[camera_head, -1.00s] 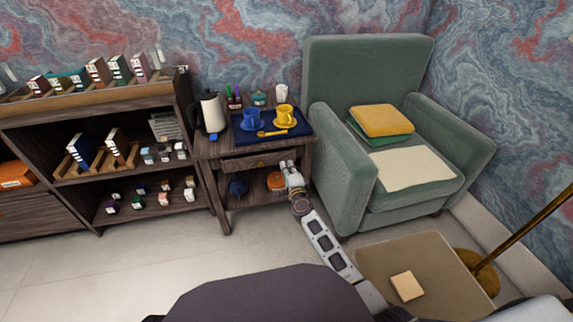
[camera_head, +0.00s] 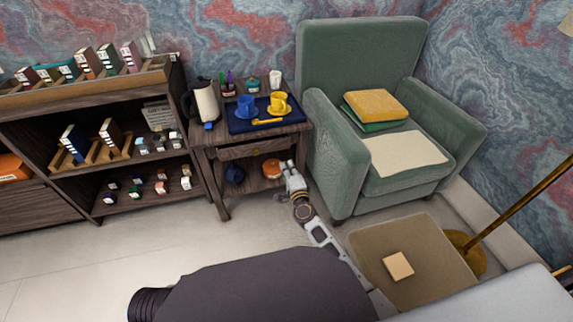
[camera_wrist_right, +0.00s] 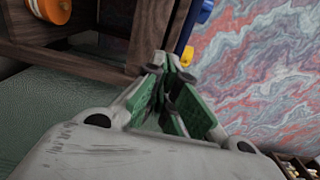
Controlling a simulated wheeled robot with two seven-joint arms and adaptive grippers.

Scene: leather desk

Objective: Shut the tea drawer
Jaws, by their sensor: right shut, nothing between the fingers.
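The tea drawer (camera_head: 255,149) is in the wooden side table, just under its top. Its front shows a small brass-coloured handle. The front looks close to flush, but I cannot tell whether a small gap is left. My right gripper (camera_head: 287,166) is shut and empty, low at the table's right front corner, below and right of the drawer front. In the right wrist view the green-padded fingers (camera_wrist_right: 173,66) meet close to the table's dark wood (camera_wrist_right: 148,40); contact is unclear. My left gripper is out of view.
On the tabletop are a blue tray (camera_head: 240,127) with blue (camera_head: 245,107) and yellow (camera_head: 279,104) cups, and a kettle (camera_head: 206,103). A dark teapot (camera_head: 235,174) and orange pot (camera_head: 271,169) stand below. A green armchair (camera_head: 337,165) stands close on the right.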

